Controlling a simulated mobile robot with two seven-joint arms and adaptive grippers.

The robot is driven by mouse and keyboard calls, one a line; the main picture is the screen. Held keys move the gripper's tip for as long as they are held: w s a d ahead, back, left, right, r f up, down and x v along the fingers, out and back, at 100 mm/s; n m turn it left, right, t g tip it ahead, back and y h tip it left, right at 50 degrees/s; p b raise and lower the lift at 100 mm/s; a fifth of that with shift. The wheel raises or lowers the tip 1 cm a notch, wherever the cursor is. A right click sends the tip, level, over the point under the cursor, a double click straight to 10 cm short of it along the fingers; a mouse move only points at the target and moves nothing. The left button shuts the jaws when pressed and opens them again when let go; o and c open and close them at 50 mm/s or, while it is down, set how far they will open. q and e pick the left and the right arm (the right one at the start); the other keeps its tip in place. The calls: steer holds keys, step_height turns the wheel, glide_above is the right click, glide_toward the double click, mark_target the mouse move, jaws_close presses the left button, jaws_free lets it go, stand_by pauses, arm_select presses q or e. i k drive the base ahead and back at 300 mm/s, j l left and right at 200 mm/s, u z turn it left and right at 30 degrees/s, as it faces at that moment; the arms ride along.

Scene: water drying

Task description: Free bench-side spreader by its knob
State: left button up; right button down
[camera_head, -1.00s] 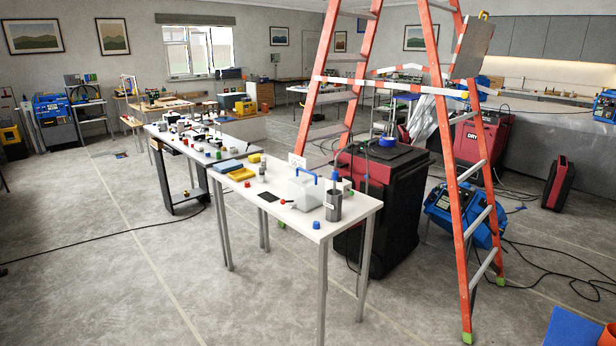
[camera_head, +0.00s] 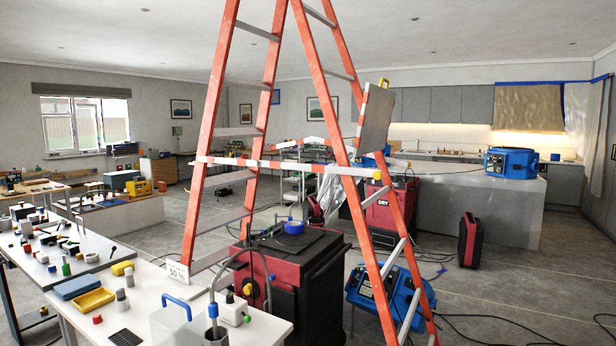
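An orange stepladder (camera_head: 212,130) stands open beside the white bench. A red-and-white striped spreader bar (camera_head: 290,167) crosses its near side, from the bench-side leg to the right leg. A small yellow knob (camera_head: 377,175) sits at the bar's right end. A second striped bar (camera_head: 300,143) shows farther back, partly hidden by the ladder legs. I cannot tell for sure which bar is the bench-side one. Neither of my grippers is in view.
The white bench (camera_head: 262,331) fills the lower left, holding a blue-handled box, a grey cup and trays. A black-and-red bin (camera_head: 300,255) stands by the ladder's legs. A blue machine (camera_head: 372,290) and cables lie at right. Open floor (camera_head: 520,290) lies farther right.

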mark_target(375, 175)
steer(key=i+l, duration=0.1)
steer(key=i+u, duration=0.25)
steer(key=i, duration=0.2)
steer(key=i+l+u, duration=0.25)
steer(key=i, duration=0.25)
steer(key=i+l+u, duration=0.5)
steer(key=l, duration=0.4)
steer(key=i, duration=0.1)
